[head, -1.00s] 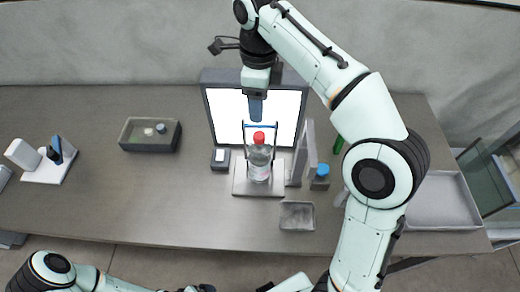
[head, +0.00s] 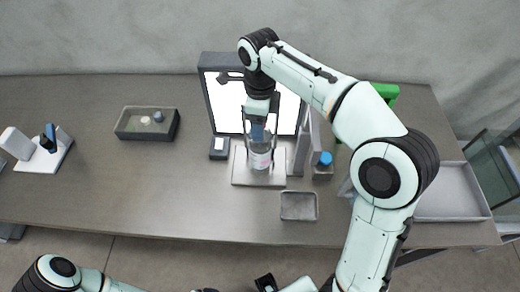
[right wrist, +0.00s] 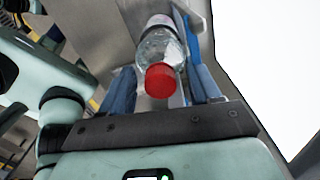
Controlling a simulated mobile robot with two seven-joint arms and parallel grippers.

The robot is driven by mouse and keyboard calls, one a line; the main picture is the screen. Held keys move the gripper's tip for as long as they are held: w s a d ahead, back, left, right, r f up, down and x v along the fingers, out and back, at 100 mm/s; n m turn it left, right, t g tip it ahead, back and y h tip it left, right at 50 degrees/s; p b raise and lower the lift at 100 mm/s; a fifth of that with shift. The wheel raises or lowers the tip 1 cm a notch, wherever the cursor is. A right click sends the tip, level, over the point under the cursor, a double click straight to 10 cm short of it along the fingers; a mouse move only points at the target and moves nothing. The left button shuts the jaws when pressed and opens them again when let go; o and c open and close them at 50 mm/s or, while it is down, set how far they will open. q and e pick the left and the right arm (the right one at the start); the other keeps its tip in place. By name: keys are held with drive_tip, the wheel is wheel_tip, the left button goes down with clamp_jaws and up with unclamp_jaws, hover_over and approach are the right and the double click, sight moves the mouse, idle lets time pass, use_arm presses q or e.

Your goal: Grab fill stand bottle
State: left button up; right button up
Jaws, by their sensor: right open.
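A clear bottle (head: 260,158) with a pale label stands upright on a light metal stand (head: 258,181) in front of the bright panel. Its red cap shows in the right wrist view (right wrist: 160,80) and is hidden behind my gripper in the head view. My right gripper (head: 258,131) is over the bottle's top, pointing down. In the right wrist view its blue fingers (right wrist: 162,90) are apart, one on each side of the cap and neck.
A bright panel (head: 222,103) stands behind the stand. A small dark device (head: 219,148) is to its left, a blue-capped bottle (head: 325,160) to its right. A small grey tray (head: 299,206) lies in front. A dark bin (head: 148,123) and white holder (head: 45,152) stand left.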

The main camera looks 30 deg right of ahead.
clamp_jaws()
idle(1.4)
